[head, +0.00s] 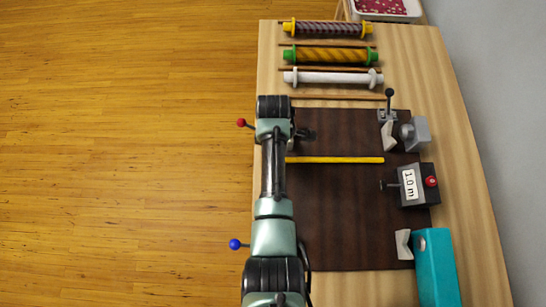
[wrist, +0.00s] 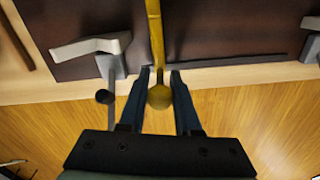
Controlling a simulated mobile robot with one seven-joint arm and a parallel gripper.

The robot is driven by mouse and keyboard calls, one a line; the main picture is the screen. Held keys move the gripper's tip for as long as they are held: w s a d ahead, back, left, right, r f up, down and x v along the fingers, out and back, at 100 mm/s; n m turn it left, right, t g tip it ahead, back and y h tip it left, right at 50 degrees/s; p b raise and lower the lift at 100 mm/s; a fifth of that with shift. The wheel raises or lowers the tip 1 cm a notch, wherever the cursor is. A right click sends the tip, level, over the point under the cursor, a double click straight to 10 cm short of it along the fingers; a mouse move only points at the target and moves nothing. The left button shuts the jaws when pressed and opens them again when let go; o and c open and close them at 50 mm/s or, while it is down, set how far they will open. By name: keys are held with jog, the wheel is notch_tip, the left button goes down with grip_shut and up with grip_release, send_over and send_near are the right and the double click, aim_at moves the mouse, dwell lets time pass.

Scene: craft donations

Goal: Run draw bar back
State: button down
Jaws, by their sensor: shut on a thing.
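The yellow draw bar (head: 335,160) lies across the dark brown mat (head: 340,220), running left to right in the head view. Its left end goes out of sight behind my arm. In the wrist view the bar (wrist: 155,35) runs up from a round yellow knob (wrist: 159,97) at its near end, out past the table edge. My gripper (wrist: 160,78) has one finger on each side of this end and is shut on it. In the head view my gripper is hidden by my arm.
A grey bracket (wrist: 90,47) stands close left of my gripper. A black box marked 1.0 m (head: 413,185), a grey clamp (head: 415,133) and a teal block (head: 436,268) stand on the right.

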jog(key=shift+w, duration=0.8)
jog(key=shift+r, duration=0.1)
jog(key=shift+w, duration=0.15)
jog(key=c, duration=0.7)
grip_release()
jog(key=shift+c, duration=0.2)
notch_tip(320, 180, up, 13)
jog(key=shift+b, duration=0.3)
